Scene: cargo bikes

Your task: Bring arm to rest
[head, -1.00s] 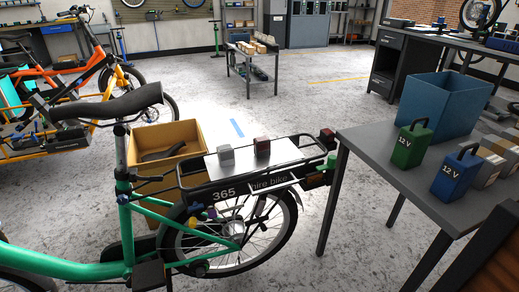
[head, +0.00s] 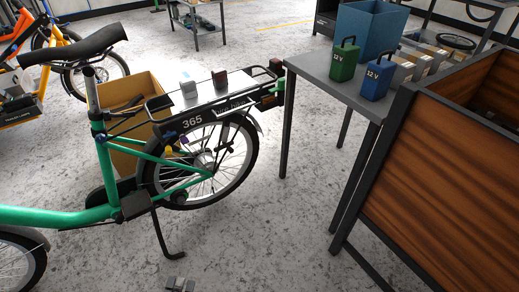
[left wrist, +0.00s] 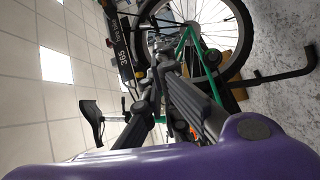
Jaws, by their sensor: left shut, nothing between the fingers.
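My left gripper (head: 179,285) shows only as small grey fingertips at the bottom edge of the head view, in front of the bike and low against the floor. In the left wrist view its dark fingers (left wrist: 163,62) are closed together with nothing held. The green hire bike (head: 180,176) stands on its kickstand, apart from the gripper as far as I can tell. It also shows turned sideways in the left wrist view (left wrist: 184,42). My right gripper is in neither view now.
A grey table (head: 318,73) holds a blue bin (head: 368,32), a green 12 V battery (head: 344,62) and a blue one (head: 377,77). A wood-panelled box (head: 460,165) fills the right side. A cardboard box (head: 126,95) stands behind the bike.

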